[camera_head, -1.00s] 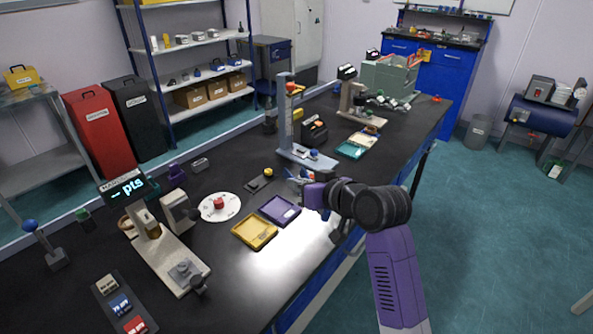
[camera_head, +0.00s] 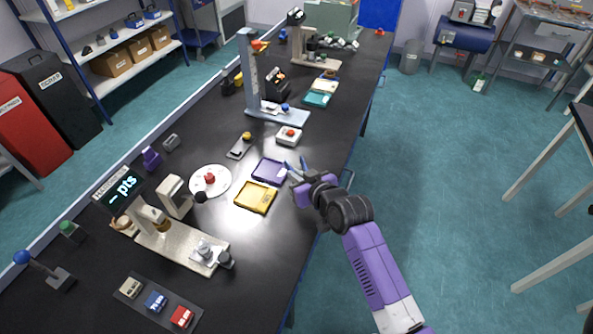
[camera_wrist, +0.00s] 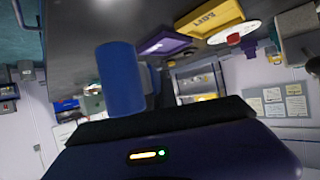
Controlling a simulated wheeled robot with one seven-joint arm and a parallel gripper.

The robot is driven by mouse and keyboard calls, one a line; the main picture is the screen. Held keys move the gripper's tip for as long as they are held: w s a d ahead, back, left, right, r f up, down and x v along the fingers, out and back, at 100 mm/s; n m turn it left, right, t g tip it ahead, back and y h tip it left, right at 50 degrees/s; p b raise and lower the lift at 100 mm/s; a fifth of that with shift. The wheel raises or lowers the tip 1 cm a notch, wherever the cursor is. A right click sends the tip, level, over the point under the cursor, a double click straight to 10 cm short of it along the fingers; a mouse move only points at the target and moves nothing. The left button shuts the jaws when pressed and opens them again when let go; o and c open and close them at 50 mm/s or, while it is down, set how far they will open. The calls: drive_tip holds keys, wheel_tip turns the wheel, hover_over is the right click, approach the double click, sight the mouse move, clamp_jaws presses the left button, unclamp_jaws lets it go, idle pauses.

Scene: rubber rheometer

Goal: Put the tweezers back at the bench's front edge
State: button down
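My gripper (camera_head: 297,166) is over the front side of the black bench (camera_head: 272,238), just right of the purple tray. Its two bluish fingers look spread, with nothing clear between them. In the wrist view one blue finger (camera_wrist: 120,78) stands large in front of the camera; the other cannot be made out. I cannot make out the tweezers in either view. The bench's front edge runs along the right side of the bench in the head view, beneath my arm.
A purple tray (camera_head: 270,171) and a yellow tray (camera_head: 255,197) lie left of my gripper. A white box with a red button (camera_head: 289,135) stands just behind it. A white disc (camera_head: 210,181) and a grey stand (camera_head: 252,75) are farther off. Bare bench lies nearer the camera.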

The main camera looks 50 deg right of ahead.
drive_tip(key=shift+w+d+r, duration=0.1)
drive_tip(key=shift+r, duration=0.2)
drive_tip(key=shift+d+f+b, duration=0.1)
drive_tip(key=shift+f+b, duration=2.95)
drive_tip(key=shift+f, duration=0.3)
drive_tip(key=shift+f+b, duration=0.35)
drive_tip(key=shift+f, duration=0.15)
drive_tip(key=shift+f, duration=0.4)
